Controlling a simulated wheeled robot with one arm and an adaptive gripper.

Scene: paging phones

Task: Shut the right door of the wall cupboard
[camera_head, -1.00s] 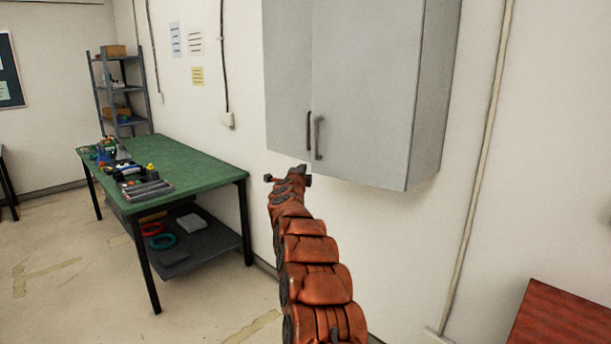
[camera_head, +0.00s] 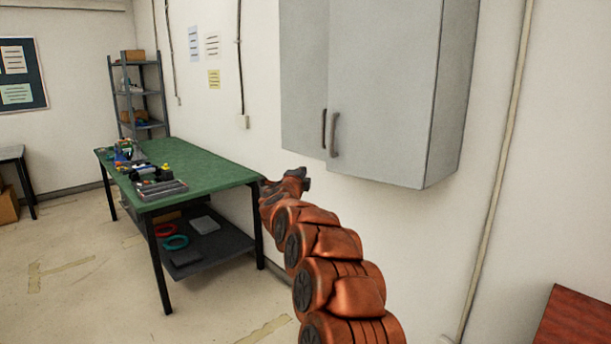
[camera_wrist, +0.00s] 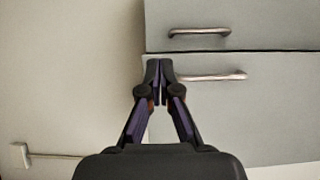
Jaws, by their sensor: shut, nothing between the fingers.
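The grey wall cupboard (camera_head: 455,95) hangs at the upper middle. The right door's handle (camera_head: 335,135) is next to the left door's handle (camera_head: 324,129). My gripper (camera_head: 304,180) is shut and empty, below the handles.
A green-topped workbench (camera_head: 205,170) with tools stands left of my arm, close to the wall. A metal shelf (camera_head: 140,95) stands behind it. A reddish-brown surface (camera_head: 575,325) is at the lower right. The wall below the cupboard is bare, and floor is free at left.

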